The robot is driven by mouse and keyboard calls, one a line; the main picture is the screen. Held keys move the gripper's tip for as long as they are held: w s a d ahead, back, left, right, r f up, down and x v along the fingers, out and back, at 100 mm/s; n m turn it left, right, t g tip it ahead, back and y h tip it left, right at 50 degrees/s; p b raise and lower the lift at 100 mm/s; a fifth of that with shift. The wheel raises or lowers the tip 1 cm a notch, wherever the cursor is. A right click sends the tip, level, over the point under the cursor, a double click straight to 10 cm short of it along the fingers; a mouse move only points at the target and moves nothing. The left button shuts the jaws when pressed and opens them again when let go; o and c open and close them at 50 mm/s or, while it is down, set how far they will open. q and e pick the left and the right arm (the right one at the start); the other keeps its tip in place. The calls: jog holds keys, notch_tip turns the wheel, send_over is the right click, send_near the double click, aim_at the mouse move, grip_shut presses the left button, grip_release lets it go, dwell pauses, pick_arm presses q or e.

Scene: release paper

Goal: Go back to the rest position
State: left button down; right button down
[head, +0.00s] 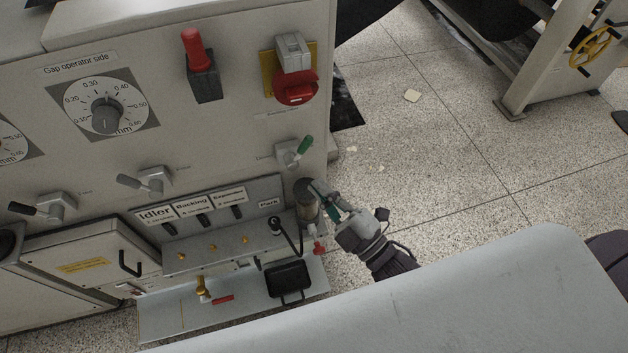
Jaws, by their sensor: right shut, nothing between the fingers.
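My right gripper (326,197) is in front of the right end of the machine's control panel, with its arm coming in from the lower right. Its fingers are shut and hold nothing. The fingertips are close to a small cylindrical fitting (306,207) at the panel's right end; I cannot tell whether they touch it. My left gripper is not in view.
The machine front carries a gap dial (106,108), a red-handled lever (198,62), a red knob (296,88) and a green-tipped lever (296,151). A low shelf with a black pedal (288,280) juts out below.

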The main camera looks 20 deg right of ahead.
jog(key=shift+f, duration=0.1)
dwell(0.4)
jog(key=s+d+f+m+g+h, duration=0.2)
jog(key=f+m+g, duration=0.1)
jog(key=f, duration=0.8)
jog(key=s+d+f+m+g+h, duration=0.1)
jog(key=d+f+m+g+h, duration=0.1)
jog(key=f, duration=0.9)
jog(key=s+d+f+m+g+h, duration=0.2)
jog(key=d+f+m+g, duration=0.1)
jog(key=f, duration=0.8)
jog(key=s+d+f+m+g+h, duration=0.1)
jog(key=s+d+f+m+g, duration=0.1)
jog(key=s+f+g, duration=0.3)
jog(key=s+d+f+m+g+h, duration=0.2)
jog(key=s+f+m+g, duration=0.3)
jog(key=s+f, duration=0.8)
jog(key=s, duration=0.8)
jog(key=shift+s+f, duration=0.25)
jog(key=shift+f, duration=0.1)
jog(key=shift+d, duration=0.1)
